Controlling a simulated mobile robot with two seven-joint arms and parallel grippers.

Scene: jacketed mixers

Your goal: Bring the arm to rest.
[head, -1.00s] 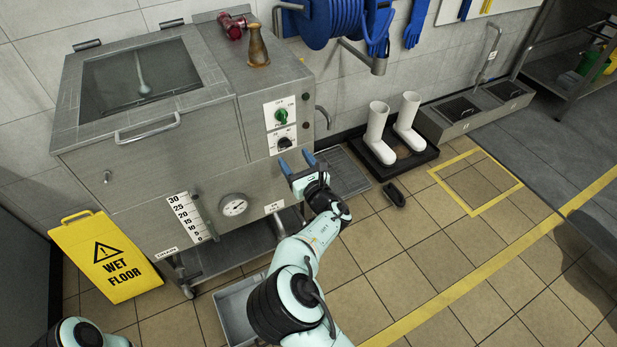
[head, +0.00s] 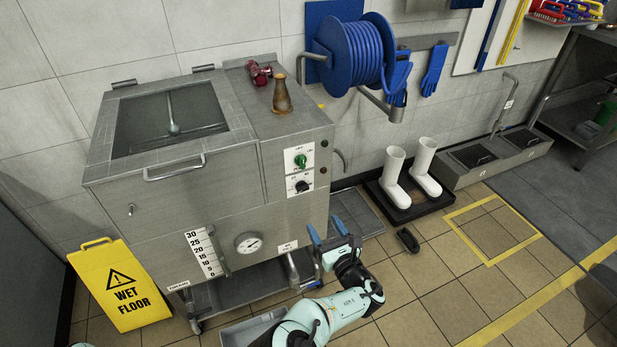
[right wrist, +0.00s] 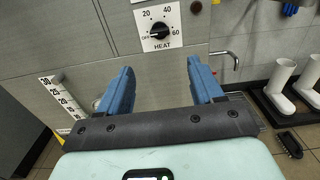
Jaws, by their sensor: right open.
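My right gripper (head: 328,231) has blue fingers spread apart with nothing between them. In the head view it is in front of the mixer's lower right front, below the control panel. In the right wrist view its fingers (right wrist: 163,88) point toward the mixer front, below the black heat knob (right wrist: 159,31). The steel jacketed mixer (head: 190,200) stands against the wall with its lid down. Its green knob (head: 300,160) sits above the heat knob. My left gripper is not in view.
A yellow wet floor sign (head: 118,287) stands left of the mixer. A grey tub (head: 240,332) is on the floor near my right arm. White boots (head: 394,172) stand in a black tray, with a dark brush (head: 407,240) nearby. The tiled floor at right is mostly clear.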

